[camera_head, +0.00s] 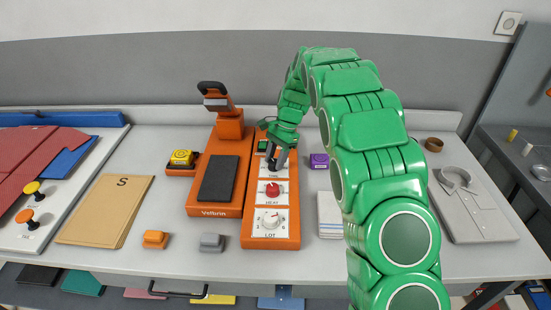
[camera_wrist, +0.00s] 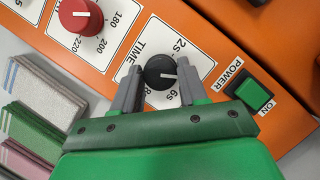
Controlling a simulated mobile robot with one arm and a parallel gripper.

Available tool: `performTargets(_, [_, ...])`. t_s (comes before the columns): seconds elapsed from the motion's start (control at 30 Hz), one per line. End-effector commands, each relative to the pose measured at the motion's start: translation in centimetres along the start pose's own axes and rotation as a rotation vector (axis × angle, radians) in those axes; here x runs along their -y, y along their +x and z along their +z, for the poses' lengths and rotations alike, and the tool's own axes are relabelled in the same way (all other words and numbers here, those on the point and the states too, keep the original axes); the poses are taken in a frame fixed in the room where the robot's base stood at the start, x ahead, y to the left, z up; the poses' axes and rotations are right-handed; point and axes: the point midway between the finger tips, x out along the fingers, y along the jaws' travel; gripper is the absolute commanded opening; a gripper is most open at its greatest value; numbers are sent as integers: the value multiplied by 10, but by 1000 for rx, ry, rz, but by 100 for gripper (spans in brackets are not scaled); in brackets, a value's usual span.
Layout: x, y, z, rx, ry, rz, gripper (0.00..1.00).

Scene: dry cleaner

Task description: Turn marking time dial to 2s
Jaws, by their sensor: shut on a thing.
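The black marking time dial (camera_wrist: 160,69) is on a white label marked TIME on the orange control panel (camera_wrist: 110,52). In the head view my gripper (camera_head: 277,160) covers most of this dial.
A green POWER switch (camera_wrist: 255,94) is close to the right finger. A red HEAT dial (camera_head: 272,189) and a white LOT dial (camera_head: 270,219) are nearer the front. The orange press (camera_head: 214,210) stands just left, and a purple block (camera_head: 319,160) sits to the right.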

Motion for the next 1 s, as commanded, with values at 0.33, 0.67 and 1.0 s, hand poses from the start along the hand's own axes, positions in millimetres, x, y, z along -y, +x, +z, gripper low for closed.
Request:
performTargets(0.33, [0,0,1,2,-71,31,12])
performTargets(0.67, [3,2,1,2,-311,130,12])
performTargets(1.0, [4,1,1,-1,-600,248,12])
